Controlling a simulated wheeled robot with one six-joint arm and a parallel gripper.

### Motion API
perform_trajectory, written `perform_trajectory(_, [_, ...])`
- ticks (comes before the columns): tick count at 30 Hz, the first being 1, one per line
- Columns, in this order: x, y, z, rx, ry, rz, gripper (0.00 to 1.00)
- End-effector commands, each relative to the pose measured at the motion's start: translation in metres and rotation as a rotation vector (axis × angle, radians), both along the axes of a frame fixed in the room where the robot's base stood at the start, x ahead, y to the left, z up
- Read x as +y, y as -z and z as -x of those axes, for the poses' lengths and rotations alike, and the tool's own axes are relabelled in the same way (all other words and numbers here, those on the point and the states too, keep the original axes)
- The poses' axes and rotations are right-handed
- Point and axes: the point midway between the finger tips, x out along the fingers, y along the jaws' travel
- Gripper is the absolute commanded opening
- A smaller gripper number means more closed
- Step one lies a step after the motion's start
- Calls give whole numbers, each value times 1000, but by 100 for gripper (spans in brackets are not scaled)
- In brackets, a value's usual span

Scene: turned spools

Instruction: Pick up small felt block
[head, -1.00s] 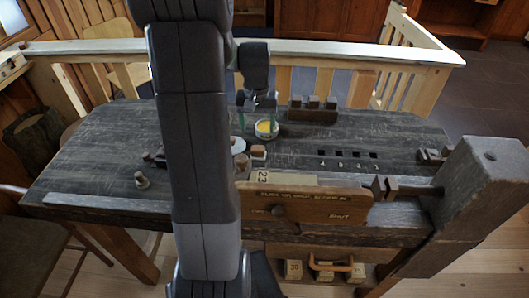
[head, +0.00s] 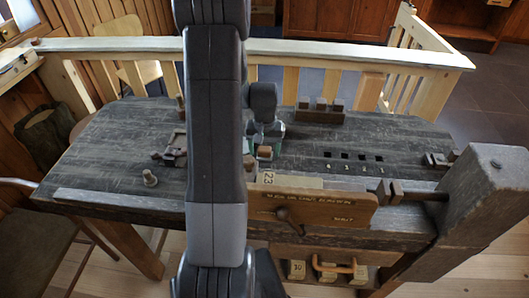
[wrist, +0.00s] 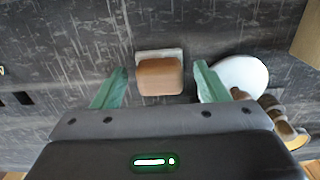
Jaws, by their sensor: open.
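The small felt block (wrist: 160,76) is a brown block with rounded edges and a pale grey layer showing behind its top, in the wrist view. It rests on the dark bench top. In the head view it is the small brown block (head: 264,152) just below my gripper (head: 265,140). My gripper, also in the wrist view (wrist: 160,72), is open. Its green fingers stand left and right of the block, with a visible gap on each side. Nothing is held.
A white disc (wrist: 241,75) lies close beside the right finger, with a brown turned piece (wrist: 272,104) near it. A rack of blocks (head: 320,112) stands at the back. Square holes (head: 353,156) are at right. A turned spool (head: 150,178) stands at left.

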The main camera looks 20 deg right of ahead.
Motion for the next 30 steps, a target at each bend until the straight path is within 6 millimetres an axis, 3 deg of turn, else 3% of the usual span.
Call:
perform_trajectory(5, [0,0,0,0,0,0,67])
perform_trajectory(9, [0,0,0,-1,0,0,40])
perform_trajectory(12, [0,0,0,-1,0,0,25])
perform_trajectory(22, [0,-7,-1,-4,0,2,24])
perform_trajectory(30, [0,-52,-1,-7,0,2,24])
